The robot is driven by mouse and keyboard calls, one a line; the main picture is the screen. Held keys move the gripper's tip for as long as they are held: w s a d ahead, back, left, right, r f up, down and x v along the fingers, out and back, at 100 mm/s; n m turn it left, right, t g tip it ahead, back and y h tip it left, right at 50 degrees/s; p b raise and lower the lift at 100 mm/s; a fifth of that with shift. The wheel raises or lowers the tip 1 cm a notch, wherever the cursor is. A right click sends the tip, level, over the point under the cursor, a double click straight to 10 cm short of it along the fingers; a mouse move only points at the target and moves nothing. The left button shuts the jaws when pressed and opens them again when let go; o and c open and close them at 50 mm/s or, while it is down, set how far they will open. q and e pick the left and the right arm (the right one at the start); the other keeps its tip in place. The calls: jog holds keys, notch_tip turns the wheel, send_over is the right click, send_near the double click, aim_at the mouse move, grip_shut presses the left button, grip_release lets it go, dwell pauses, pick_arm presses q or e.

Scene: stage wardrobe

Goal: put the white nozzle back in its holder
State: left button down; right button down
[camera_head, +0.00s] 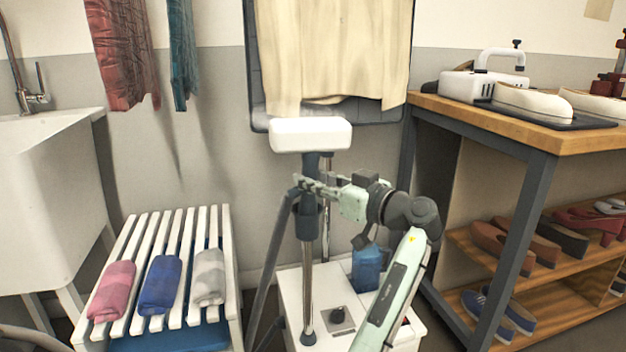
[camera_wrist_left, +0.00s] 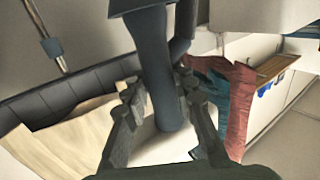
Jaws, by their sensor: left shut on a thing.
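The white nozzle (camera_head: 310,135) is a wide white head on a dark handle, upright in front of the cream garment. My left gripper (camera_head: 312,187) is shut on the handle below the head. In the left wrist view the handle (camera_wrist_left: 157,75) passes between the fingers of my left gripper (camera_wrist_left: 160,92), and part of the white nozzle (camera_wrist_left: 160,148) shows behind them. A dark sleeve-like part (camera_head: 307,222), perhaps the holder, shows on the chrome pole below the handle. I cannot tell whether the handle sits in it or only lines up in front. My right gripper is out of view.
A dark hose (camera_head: 272,262) hangs left of the pole, above a white base unit (camera_head: 292,292) with a blue tank (camera_head: 367,268). A white slatted bench (camera_head: 228,270) with rolled towels stands left. A wooden workbench (camera_head: 585,140) stands right, above shoe shelves.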

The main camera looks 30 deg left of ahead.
pick_arm(q)
jog(key=shift+f, duration=0.2)
dwell(0.3)
jog(key=c, duration=1.5)
grip_release()
jog(key=shift+c, duration=0.2)
jog(key=shift+f, duration=0.1)
jog(key=s+d+b, duration=0.2)
jog(key=d+b, duration=0.1)
jog(key=d, duration=0.7)
jog(key=shift+d+r, duration=0.25)
jog(key=shift+d, duration=0.15)
jog(key=shift+s, duration=0.1)
